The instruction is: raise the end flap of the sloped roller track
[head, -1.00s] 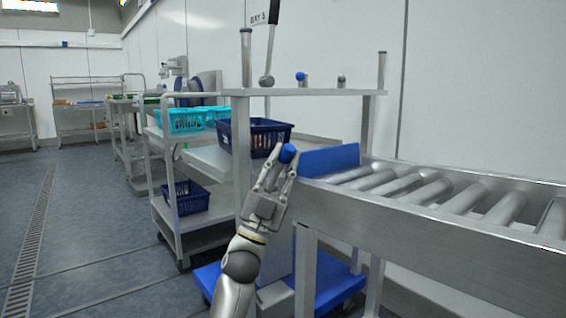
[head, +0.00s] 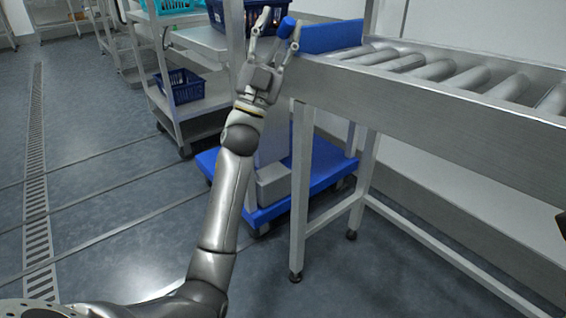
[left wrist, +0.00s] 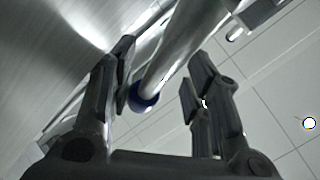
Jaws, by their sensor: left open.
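The blue end flap (head: 332,36) stands up above the roller bed at the left end of the sloped roller track (head: 430,92) in the head view. A blue round knob (head: 287,27) sits at the flap's near left edge. My left gripper (head: 279,24) is open at the knob, with its fingers spread to either side. In the left wrist view, a blue round end (left wrist: 143,97) shows between the open fingers (left wrist: 160,78). Whether a finger touches the knob cannot be told. My right gripper is not seen.
A blue platform (head: 325,165) lies on the floor behind the track's metal leg (head: 301,190). A cart with a dark blue basket (head: 180,86) stands to the left. Another dark blue basket (head: 232,14) is behind my left gripper. The floor at left is clear.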

